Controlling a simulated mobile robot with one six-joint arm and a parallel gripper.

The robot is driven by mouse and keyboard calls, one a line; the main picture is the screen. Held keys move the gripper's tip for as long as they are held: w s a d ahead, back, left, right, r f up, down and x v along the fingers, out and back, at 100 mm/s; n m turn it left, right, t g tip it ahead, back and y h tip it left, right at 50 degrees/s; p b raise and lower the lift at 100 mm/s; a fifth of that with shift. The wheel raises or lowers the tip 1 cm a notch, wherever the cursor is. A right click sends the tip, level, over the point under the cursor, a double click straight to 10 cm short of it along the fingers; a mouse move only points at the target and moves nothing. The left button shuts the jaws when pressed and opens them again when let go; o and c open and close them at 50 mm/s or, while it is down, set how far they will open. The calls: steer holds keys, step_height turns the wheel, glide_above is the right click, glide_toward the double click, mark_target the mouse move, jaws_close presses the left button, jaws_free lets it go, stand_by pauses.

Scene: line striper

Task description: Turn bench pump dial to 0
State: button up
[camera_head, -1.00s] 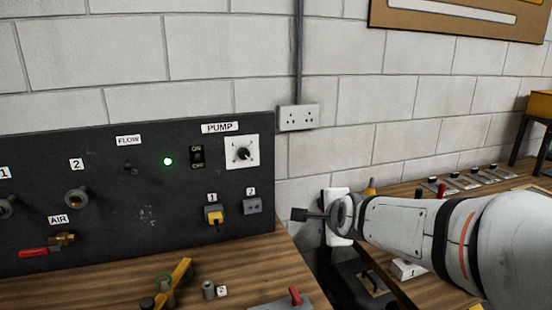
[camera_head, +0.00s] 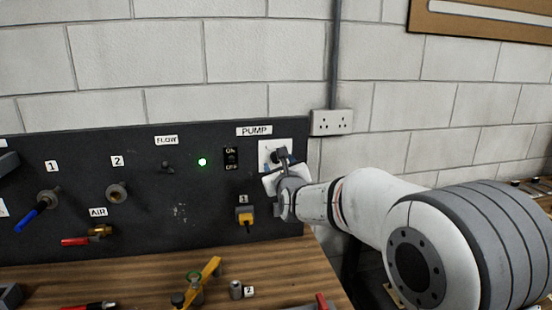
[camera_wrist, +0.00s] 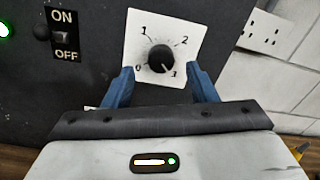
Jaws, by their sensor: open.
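The pump dial (camera_wrist: 161,59) is a round black knob on a white square plate marked 0, 1, 2 and 3. In the wrist view its pale pointer mark faces the lower right, near the 3. In the head view the dial plate (camera_head: 267,148) sits under the PUMP label, partly hidden by my gripper. My gripper (camera_wrist: 160,75) is open, its two blue fingers on either side of the lower part of the plate, with the knob between and slightly beyond the tips. I cannot tell whether the fingers touch anything.
An ON/OFF switch (camera_wrist: 63,37) and a green light (camera_head: 202,162) are left of the dial. A yellow plug (camera_head: 245,215) is below. A wall socket (camera_head: 331,122) is to the right. Valves with blue (camera_head: 33,217) and red (camera_head: 75,241) handles are further left.

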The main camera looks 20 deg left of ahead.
mark_target(276, 157)
steer(key=shift+p+x, duration=0.3)
steer(key=shift+x, duration=1.1)
steer(key=shift+c, duration=0.2)
